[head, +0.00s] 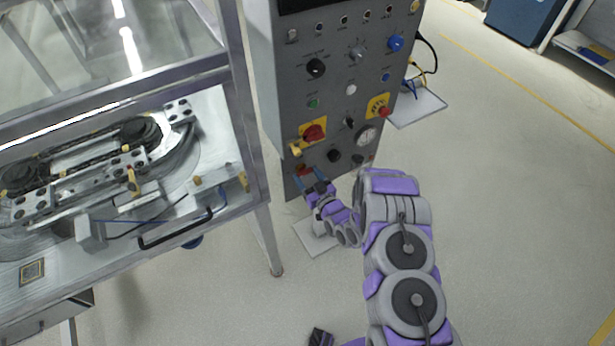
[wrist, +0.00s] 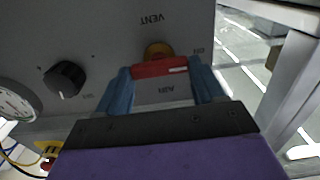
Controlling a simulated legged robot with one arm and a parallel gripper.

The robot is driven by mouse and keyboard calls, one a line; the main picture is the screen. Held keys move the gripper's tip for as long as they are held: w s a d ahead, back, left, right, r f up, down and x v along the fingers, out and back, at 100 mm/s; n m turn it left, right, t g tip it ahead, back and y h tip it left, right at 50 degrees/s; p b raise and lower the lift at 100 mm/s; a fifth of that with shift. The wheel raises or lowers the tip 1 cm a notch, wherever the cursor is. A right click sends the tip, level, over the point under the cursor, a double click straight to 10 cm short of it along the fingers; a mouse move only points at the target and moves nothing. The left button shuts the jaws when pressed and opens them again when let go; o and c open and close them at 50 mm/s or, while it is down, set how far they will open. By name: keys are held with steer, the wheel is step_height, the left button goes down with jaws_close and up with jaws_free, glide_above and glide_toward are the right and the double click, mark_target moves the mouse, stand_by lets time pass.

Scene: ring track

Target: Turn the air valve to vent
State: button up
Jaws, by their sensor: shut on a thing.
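The air valve's red handle (wrist: 160,67) sits on a yellow-orange hub on the grey panel in the wrist view. It lies nearly level across the picture. The upside-down VENT label (wrist: 151,19) is above it, and the AIR label (wrist: 167,90) is below it. My gripper (wrist: 160,72) has a blue finger on each side of the handle and is shut on it. In the head view my gripper (head: 310,178) reaches the lower left of the control cabinet (head: 338,85). There the valve is small and partly hidden by the fingers.
A black knob (wrist: 64,79) and a gauge (wrist: 15,101) are left of the valve in the wrist view. A red-and-yellow switch (head: 313,132) is above it in the head view. The ring-track table (head: 190,228) with its metal frame stands close on the left. Floor is open at right.

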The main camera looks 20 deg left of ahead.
steer(key=c, duration=0.4)
